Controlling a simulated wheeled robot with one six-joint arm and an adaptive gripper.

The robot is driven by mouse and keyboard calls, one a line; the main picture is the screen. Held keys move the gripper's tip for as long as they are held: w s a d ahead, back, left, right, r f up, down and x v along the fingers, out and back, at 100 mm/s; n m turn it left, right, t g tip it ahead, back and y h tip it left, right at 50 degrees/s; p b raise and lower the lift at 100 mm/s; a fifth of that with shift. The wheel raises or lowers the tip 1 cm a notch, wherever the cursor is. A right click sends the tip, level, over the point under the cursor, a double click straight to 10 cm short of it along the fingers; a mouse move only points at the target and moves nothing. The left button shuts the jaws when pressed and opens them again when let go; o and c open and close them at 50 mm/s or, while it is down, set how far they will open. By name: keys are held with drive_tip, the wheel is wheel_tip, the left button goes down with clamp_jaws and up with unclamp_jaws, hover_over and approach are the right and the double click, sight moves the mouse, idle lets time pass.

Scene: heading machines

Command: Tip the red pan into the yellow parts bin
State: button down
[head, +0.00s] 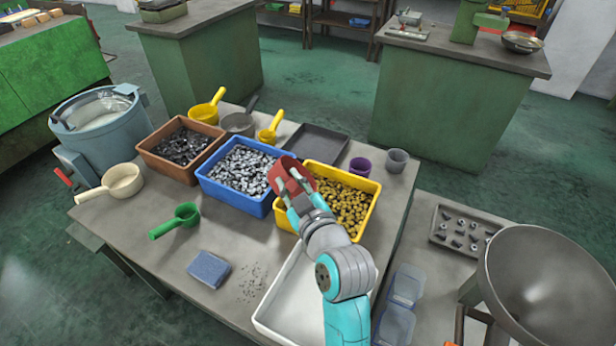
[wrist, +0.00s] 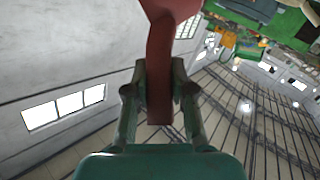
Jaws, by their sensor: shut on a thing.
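The red pan (head: 288,175) is above the boundary between the blue bin and the yellow parts bin (head: 370,213). It looks strongly tilted. My gripper (head: 304,205) is shut on its handle. In the wrist view the red pan (wrist: 170,8) shows at the top, and its handle runs down between the two fingers of my gripper (wrist: 159,92). The yellow bin holds many brass-coloured parts (head: 340,200). The inside of the pan and anything in it cannot be made out. My arm hides the front left part of the yellow bin.
A blue bin (head: 240,201) of silver parts and a brown bin (head: 165,168) of dark parts stand to the left. A dark tray (head: 310,140), a purple cup (head: 360,167) and a grey cup (head: 397,161) stand behind. A white tray (head: 275,300) lies in front.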

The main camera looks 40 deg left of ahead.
drive_tip(key=s+a+f+n+t+h, duration=0.1)
drive_tip(key=s+a+f+n, duration=0.1)
drive_tip(key=n, duration=0.5)
drive_tip(key=shift+s+a+f, duration=0.4)
drive_tip(key=shift+s+f, duration=0.4)
drive_tip(key=shift+s, duration=0.45)
